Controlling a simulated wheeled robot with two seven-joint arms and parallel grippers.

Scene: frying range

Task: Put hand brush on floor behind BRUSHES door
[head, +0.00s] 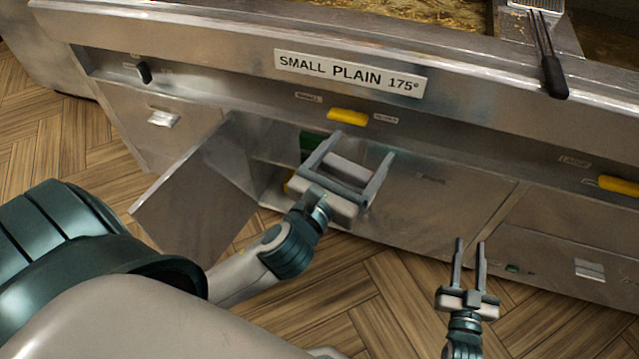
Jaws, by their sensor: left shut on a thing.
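My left gripper (357,149) is in front of the open cupboard under the fryer, its fingers wide apart on either side of a pale block (348,171). This block seems to be the hand brush; its bristles cannot be made out. A metal door (195,195) stands swung open to the left of the gripper. No BRUSHES lettering is legible on it. The cupboard opening (265,178) is partly hidden by my gripper. My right gripper (470,241) is open and empty, low in front of the closed panels at the right.
A green thing (311,143) shows inside the cupboard. Yellow handles (347,117) and (616,186) stick out above the panels. The wooden floor (390,290) in front is clear.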

